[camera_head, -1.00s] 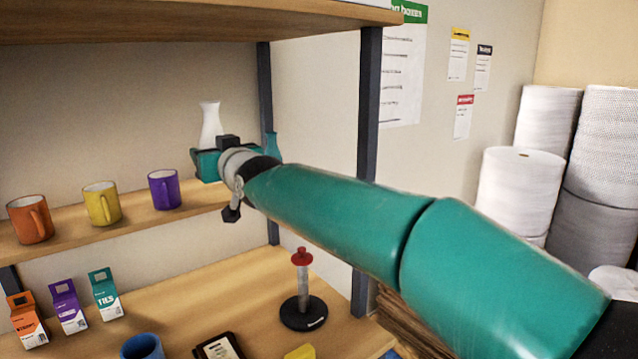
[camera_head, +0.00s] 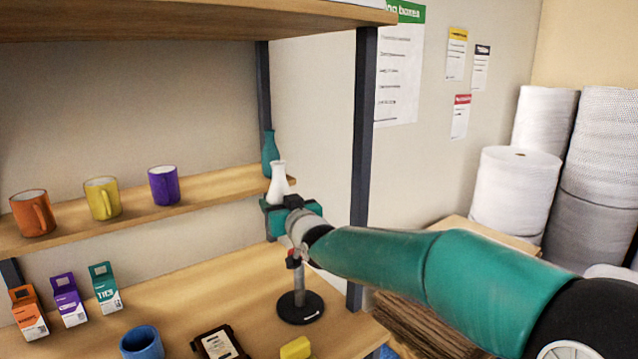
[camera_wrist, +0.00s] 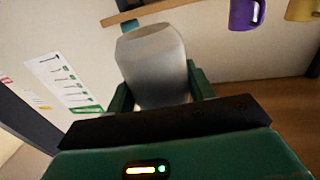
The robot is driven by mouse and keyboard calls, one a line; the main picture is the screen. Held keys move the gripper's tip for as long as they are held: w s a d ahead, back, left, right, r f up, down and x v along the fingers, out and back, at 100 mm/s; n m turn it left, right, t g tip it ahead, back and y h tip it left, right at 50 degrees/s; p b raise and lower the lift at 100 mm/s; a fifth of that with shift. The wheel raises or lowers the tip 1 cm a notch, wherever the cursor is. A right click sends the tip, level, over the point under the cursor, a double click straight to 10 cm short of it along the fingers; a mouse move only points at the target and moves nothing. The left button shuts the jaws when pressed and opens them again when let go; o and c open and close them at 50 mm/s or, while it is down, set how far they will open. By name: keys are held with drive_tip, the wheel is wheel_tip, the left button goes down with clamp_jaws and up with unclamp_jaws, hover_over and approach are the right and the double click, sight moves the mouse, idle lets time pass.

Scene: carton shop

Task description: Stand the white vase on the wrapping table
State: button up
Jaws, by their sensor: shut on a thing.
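The white vase (camera_head: 279,184) is upright in my gripper (camera_head: 284,208), in front of the right part of the upper shelf in the head view. The wrist view shows the pale vase (camera_wrist: 153,65) large between the two green fingers of my gripper (camera_wrist: 155,100). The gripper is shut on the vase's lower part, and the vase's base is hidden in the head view. Below is a wooden surface (camera_head: 240,285); I cannot tell whether it is the wrapping table.
A teal vase (camera_head: 269,155) stands on the upper shelf (camera_head: 215,190) with orange, yellow and purple mugs (camera_head: 163,186). A dark post (camera_head: 364,120) rises right of my gripper. A black-based stand (camera_head: 300,307), blue mug (camera_head: 141,343) and small cartons (camera_head: 67,300) occupy the lower surface.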

drive_tip(key=d+f+m+h, duration=0.1)
drive_tip(key=d+f, duration=0.9)
drive_tip(key=f, duration=0.1)
drive_tip(key=s+d+f+m+t+h, duration=0.1)
drive_tip(key=s+d+f, duration=0.55)
drive_tip(key=f, duration=0.25)
drive_tip(key=s+d+f+h, duration=0.1)
drive_tip(key=s+d+f, duration=0.5)
drive_tip(key=d+f, duration=0.2)
wheel_tip(320, 180, down, 19)
drive_tip(key=m+t+h, duration=0.1)
drive_tip(key=m+h, duration=0.2)
drive_tip(key=h, duration=0.2)
drive_tip(key=shift+w+m, duration=0.3)
drive_tip(key=shift+w, duration=0.05)
